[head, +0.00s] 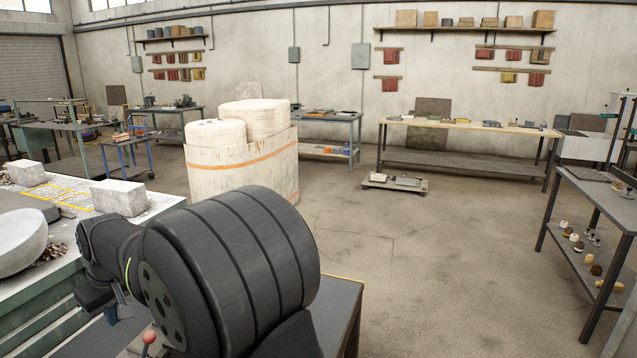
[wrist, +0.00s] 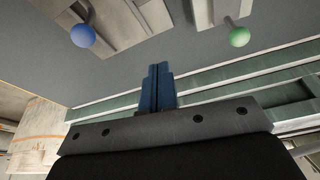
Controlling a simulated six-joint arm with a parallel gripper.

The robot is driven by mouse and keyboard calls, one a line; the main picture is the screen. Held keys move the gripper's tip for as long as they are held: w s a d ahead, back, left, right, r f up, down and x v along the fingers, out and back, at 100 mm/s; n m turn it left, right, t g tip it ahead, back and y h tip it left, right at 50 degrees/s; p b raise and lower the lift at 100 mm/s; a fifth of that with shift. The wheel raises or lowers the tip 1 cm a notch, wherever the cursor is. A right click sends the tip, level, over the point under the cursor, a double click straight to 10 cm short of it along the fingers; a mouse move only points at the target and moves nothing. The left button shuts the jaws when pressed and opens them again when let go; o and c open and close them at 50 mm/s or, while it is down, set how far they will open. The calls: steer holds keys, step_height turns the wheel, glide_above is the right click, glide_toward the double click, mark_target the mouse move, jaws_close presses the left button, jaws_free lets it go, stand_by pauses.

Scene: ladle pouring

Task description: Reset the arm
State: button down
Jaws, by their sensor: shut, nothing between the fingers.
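My gripper (wrist: 158,70) shows in the wrist view with its two blue fingers together and nothing between them. It hangs over a dark grey surface (wrist: 140,70). Beyond the fingertips are a blue ball (wrist: 82,36) at upper left and a green ball (wrist: 239,37) at upper right, each by a grey plate. My gripper is apart from both.
In the head view, a white bowl (head: 20,240) and pale blocks (head: 118,198) stand on the bench at left. A red ball (head: 149,338) shows beside my arm. A large pale drum (head: 243,170) stands behind. The floor at right is open up to a shelf table (head: 600,195).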

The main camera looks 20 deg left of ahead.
steer(key=shift+w+a+f+h, duration=0.1)
steer(key=shift+a+f+h, duration=0.2)
steer(key=shift+a, duration=0.4)
steer(key=shift+s+a+f+h, duration=0.1)
steer(key=shift+a+f+h, duration=0.05)
steer(key=shift+a+h, duration=0.4)
steer(key=shift+w+a+f+h, duration=0.1)
steer(key=shift+a+f+h, duration=0.15)
steer(key=shift+a, duration=0.55)
steer(key=c, duration=0.8)
jaws_free()
steer(key=o, duration=0.3)
steer(key=shift+s+r, duration=0.1)
steer(key=shift+s, duration=0.1)
steer(key=o, duration=0.5)
steer(key=s+d+r+n+t, duration=0.1)
steer(key=s+d+r, duration=0.2)
steer(key=s+r, duration=0.5)
steer(key=s, duration=0.3)
steer(key=shift+s+r+t, duration=0.15)
steer(key=shift+s+t, duration=0.25)
steer(key=s+d+r+n+t, duration=0.1)
steer(key=s+d+r+t, duration=0.1)
steer(key=s+d+r, duration=0.5)
steer(key=s+a+x, duration=0.1)
steer(key=a+x, duration=0.1)
steer(key=x, duration=0.8)
steer(key=shift+y, duration=0.3)
